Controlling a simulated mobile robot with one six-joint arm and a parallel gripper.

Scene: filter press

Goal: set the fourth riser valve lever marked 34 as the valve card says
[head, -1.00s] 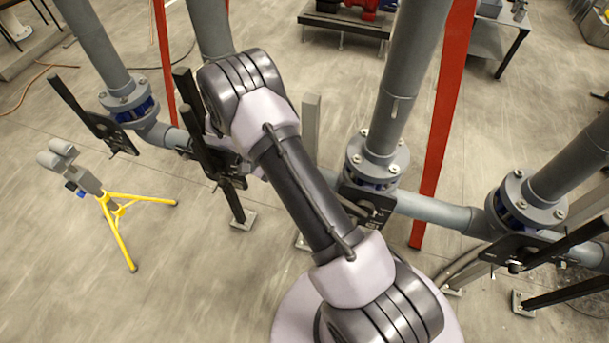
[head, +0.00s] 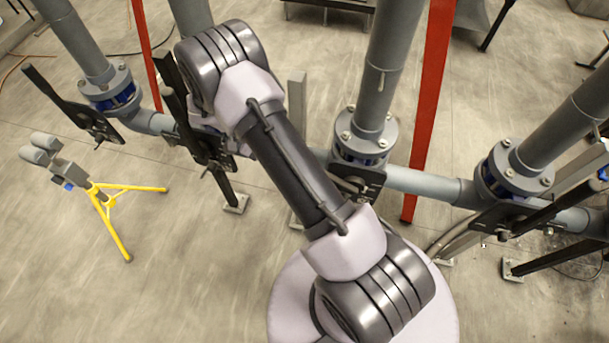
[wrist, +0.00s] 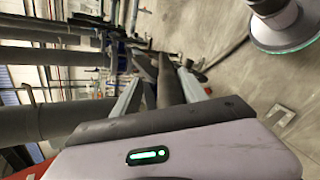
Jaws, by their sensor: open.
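Several riser valves with black levers stand along a grey pipe in the head view. The leftmost lever (head: 62,98) slants up to the left. The second lever (head: 178,95) stands nearly upright, partly beside my arm. The third valve's plate (head: 355,182) shows, its lever not clear. The rightmost lever (head: 562,198) slants up to the right. No number 34 is legible, and no valve card is readable. My gripper (wrist: 160,90) is open in the wrist view, with a dark bar (wrist: 168,78) between its grey fingers; contact cannot be told. The head view does not show the gripper.
A yellow-legged stand (head: 108,205) is on the floor at left. Red posts (head: 428,110) and grey risers (head: 385,70) rise among the valves. Black struts (head: 550,260) reach floor plates. Open concrete floor lies at front left.

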